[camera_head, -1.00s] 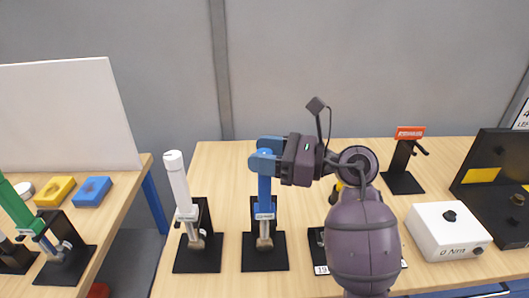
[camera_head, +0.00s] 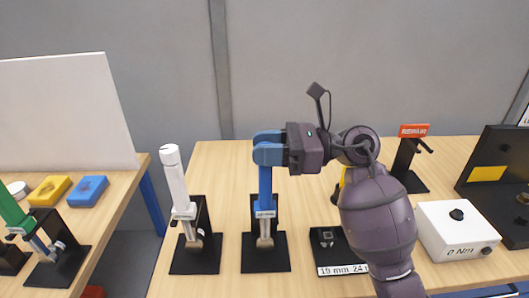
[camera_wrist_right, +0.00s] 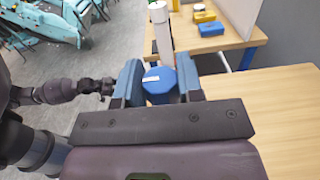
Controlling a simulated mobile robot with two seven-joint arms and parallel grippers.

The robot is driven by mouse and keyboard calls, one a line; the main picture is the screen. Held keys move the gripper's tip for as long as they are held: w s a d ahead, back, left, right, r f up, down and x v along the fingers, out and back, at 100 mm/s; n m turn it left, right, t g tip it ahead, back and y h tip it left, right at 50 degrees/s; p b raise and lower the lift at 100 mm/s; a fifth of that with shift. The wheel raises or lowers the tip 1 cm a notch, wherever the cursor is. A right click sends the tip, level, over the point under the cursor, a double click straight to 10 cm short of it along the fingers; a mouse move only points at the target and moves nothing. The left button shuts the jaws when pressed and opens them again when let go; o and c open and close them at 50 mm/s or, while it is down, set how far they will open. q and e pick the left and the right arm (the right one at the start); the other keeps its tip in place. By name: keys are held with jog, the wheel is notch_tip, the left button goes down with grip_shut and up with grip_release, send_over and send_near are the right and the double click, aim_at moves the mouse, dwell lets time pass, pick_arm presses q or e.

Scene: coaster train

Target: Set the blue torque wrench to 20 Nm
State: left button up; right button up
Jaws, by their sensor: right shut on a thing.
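The blue torque wrench (camera_head: 265,188) stands upright in its black stand (camera_head: 266,258) near the middle of the table. My right gripper (camera_head: 268,147) comes from the right, its blue fingers shut on the top end of the wrench. In the right wrist view the round blue wrench top (camera_wrist_right: 159,81) sits between the two fingers. The scale is too small to read. A dark jointed arm end (camera_wrist_right: 95,86) at the left of that view seems to be my left arm; its jaw state is unclear.
A white wrench (camera_head: 175,182) stands just left, a green one (camera_head: 14,212) on the left table. Right are a socket stand labelled "19 mm" (camera_head: 329,238), a white box reading "0 Nm" (camera_head: 455,230), a red-topped stand (camera_head: 412,131) and a black panel (camera_head: 497,175).

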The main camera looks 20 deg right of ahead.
pick_arm(q)
jog(key=shift+s+f, duration=0.1)
jog(key=shift+f, duration=0.35)
pick_arm(e)
jog(key=shift+g, duration=0.3)
jog(key=o, duration=0.9)
jog(key=shift+d, duration=0.1)
pick_arm(q)
jog(key=shift+s+f+b, duration=0.25)
jog(key=shift+f+b, duration=0.75)
jog(key=shift+f, duration=0.1)
pick_arm(e)
jog(key=shift+v, duration=5.35)
jog(key=shift+f, duration=0.1)
